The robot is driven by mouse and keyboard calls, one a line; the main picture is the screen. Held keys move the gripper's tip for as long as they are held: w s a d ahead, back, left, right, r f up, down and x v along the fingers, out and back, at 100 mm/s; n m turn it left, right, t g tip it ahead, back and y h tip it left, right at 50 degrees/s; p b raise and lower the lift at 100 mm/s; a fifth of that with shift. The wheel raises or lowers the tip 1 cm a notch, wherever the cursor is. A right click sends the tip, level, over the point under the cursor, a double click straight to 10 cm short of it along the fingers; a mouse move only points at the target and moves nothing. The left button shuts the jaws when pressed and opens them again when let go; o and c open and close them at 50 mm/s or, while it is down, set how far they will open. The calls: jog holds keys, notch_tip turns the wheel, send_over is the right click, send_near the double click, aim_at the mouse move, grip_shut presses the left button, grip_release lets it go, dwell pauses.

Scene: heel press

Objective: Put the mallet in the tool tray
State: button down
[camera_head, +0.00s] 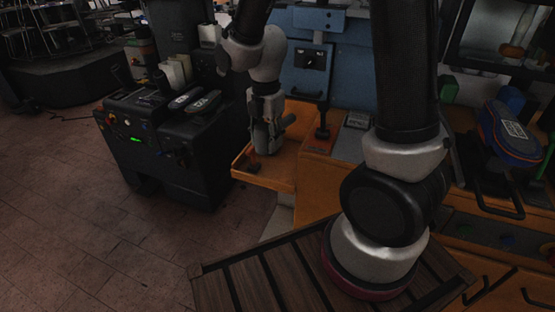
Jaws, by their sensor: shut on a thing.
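My gripper (262,148) points down over the orange tool tray (278,183) at the left end of the bench. It is shut on the mallet (252,164), a small dark thing with a reddish part that shows just below the fingers. The mallet is low over the tray floor, inside the rim. I cannot tell whether it touches the floor. The fingers and the dim light hide most of its handle.
A black machine (160,130) with a green display stands left of the tray. A dark lever on a red base (322,132) stands to its right, before a blue panel (312,65). A blue and red bag (510,130) lies far right.

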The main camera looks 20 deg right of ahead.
notch_tip(320, 180, down, 13)
jog(key=n, duration=0.3)
send_over(290, 161)
jog(key=shift+s+f, duration=0.15)
jog(key=shift+f, duration=0.45)
jog(key=shift+s+f, duration=0.15)
jog(key=shift+f, duration=0.45)
notch_tip(290, 161, down, 4)
jog(key=shift+f, duration=0.15)
jog(key=shift+w+d+f, duration=0.1)
jog(key=shift+w+f, duration=0.05)
jog(key=shift+f, duration=0.1)
jog(key=c, duration=0.9)
grip_release()
jog(key=shift+o, duration=0.2)
